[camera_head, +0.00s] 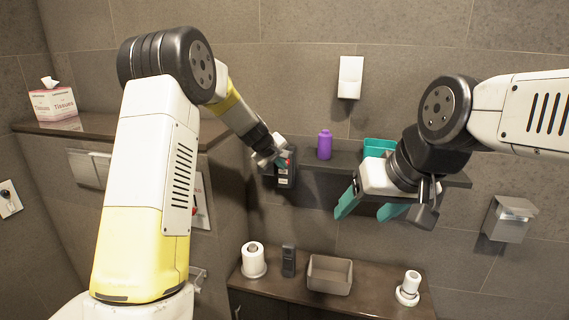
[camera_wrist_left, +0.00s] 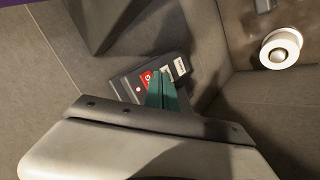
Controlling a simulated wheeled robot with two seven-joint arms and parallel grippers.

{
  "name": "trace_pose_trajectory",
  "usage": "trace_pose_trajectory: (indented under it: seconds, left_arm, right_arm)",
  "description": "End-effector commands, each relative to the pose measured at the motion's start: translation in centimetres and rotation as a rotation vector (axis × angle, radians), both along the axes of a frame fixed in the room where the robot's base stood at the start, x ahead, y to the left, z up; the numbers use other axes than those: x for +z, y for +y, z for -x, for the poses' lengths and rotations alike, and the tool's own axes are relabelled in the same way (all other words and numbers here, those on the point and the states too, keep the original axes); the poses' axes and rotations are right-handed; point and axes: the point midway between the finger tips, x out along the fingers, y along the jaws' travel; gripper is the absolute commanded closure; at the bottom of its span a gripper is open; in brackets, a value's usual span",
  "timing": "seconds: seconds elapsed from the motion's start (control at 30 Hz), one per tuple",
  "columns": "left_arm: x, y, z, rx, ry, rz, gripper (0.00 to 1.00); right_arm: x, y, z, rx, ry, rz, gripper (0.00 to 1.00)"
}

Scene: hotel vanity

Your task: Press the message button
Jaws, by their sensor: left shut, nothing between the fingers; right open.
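A dark wall-mounted panel (camera_head: 290,178) with red and white labels is at the left end of the shelf in the head view. In the left wrist view the panel (camera_wrist_left: 129,87) shows a red button (camera_wrist_left: 147,77), white buttons and a small light dot. Which one is the message button cannot be read. My left gripper (camera_head: 283,158) is shut and empty in front of the panel. Its teal fingertips (camera_wrist_left: 160,76) overlap the button row beside the red one; contact cannot be told. My right gripper (camera_head: 365,213) is open and empty, in front of the shelf's right part.
A tissue box (camera_head: 53,105) is far left.

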Motion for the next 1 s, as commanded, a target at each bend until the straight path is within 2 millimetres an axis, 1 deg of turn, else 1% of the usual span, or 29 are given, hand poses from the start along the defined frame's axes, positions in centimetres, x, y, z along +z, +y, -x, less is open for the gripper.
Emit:
trace_pose_trajectory:
  seconds: [1.0]
  left_arm:
    - [0.05, -0.19, -0.71, -0.001, -0.001, 0.0, 1.0]
  right_arm:
    - [0.0, 0.0, 0.0, 0.0, 0.0, 0.0, 0.33]
